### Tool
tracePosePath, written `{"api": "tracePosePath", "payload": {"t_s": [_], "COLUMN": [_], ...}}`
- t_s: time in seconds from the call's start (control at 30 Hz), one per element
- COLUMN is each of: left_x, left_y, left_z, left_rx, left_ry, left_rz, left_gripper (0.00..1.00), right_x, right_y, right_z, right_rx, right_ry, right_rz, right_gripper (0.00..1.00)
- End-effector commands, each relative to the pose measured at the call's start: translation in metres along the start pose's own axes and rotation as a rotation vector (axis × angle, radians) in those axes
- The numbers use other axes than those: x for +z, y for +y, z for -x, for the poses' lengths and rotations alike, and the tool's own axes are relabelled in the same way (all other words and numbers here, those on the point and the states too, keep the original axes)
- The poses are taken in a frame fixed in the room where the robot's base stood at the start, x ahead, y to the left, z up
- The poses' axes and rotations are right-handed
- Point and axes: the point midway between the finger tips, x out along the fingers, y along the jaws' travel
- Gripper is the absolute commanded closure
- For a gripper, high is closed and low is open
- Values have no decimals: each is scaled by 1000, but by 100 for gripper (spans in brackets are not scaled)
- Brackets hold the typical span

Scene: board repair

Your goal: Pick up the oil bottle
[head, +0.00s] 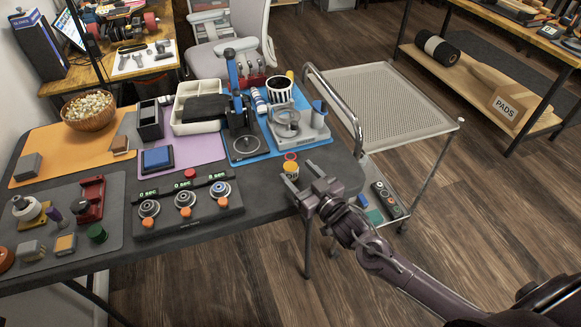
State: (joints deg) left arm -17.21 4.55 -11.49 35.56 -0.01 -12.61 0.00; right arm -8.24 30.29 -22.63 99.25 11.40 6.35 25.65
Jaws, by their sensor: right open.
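A small yellow container with a red top (290,168) stands near the right end of the dark table; it looks like the oil bottle, though its label cannot be read. My right gripper (300,173) comes in from the lower right, at the table's right edge. Its two fingers are spread and point toward the yellow container, just in front and to the right of it. Nothing shows between the fingers. Whether a finger touches the container cannot be told. My left gripper is not in view.
A three-knob timer box (187,208) sits left of the gripper. A blue mat (245,157) with a grey machine (297,123) and a dark press (240,120) lies behind. A metal cart (385,103) stands right of the table.

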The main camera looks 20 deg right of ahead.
Motion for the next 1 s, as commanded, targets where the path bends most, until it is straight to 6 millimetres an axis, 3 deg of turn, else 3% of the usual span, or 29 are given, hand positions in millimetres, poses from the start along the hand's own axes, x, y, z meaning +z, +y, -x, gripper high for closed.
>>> {"api": "tracePosePath", "payload": {"t_s": [0.23, 0.57, 0.93, 1.0], "left_x": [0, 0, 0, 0], "left_y": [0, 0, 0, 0], "left_z": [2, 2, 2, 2], "left_rx": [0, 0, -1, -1], "left_ry": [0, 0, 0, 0], "left_rz": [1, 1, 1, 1], "left_gripper": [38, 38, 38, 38], "right_x": [3, 5, 5, 4], "right_y": [-2, -2, -2, -2], "right_z": [-36, -41, -41, -41], "right_rx": [0, 0, 0, 0], "right_ry": [2, -1, -1, 0], "right_rz": [0, 0, 0, 0], "right_gripper": [38, 39, 88, 88]}}
